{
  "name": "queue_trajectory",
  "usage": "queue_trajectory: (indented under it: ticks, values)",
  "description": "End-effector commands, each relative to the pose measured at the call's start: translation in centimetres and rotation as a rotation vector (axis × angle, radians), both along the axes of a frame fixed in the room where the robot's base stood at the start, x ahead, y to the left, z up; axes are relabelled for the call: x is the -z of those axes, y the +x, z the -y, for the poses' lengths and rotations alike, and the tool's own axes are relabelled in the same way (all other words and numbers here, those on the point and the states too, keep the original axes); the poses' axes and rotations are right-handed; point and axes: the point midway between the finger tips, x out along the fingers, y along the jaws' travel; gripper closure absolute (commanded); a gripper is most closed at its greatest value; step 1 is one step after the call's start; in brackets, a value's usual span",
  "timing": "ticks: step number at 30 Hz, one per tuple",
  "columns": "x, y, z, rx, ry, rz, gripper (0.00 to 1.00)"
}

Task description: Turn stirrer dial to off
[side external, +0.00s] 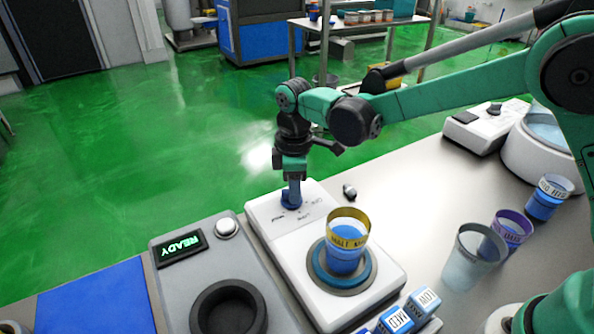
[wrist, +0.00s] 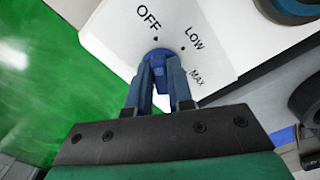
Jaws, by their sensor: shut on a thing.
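The blue stirrer dial (wrist: 158,60) sits on the white stirrer panel, with OFF, LOW and MAX printed around it. My gripper (wrist: 160,72) is shut on the dial, with one blue finger on each side. The dial's upper end lies just below the dot under OFF; its exact pointer direction is hard to make out between the fingers. In the side external view my gripper (side external: 292,187) points straight down onto the dial (side external: 291,202) at the far left end of the white stirrer unit (side external: 262,208).
A yellow-rimmed cup of blue liquid (side external: 344,255) stands on the stirrer's round plate (side external: 358,284). To the left is a grey unit with a READY display (side external: 180,247) and a dark ring. More cups (side external: 512,228) stand at the right. Blue labelled blocks (side external: 397,318) are at the front.

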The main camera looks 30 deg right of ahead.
Motion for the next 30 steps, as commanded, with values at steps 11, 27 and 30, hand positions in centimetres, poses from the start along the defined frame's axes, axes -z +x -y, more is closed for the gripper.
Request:
queue_trajectory:
  ticks: [11,27,30]
  values:
    - [0.0,0.1,-0.1,-0.013,0.003,0.004,1.0]
    - [-0.3,0.0,0.0,-0.011,0.001,0.002,0.51]
    - [-1.5,0.0,0.0,-0.011,0.001,0.002,0.51]
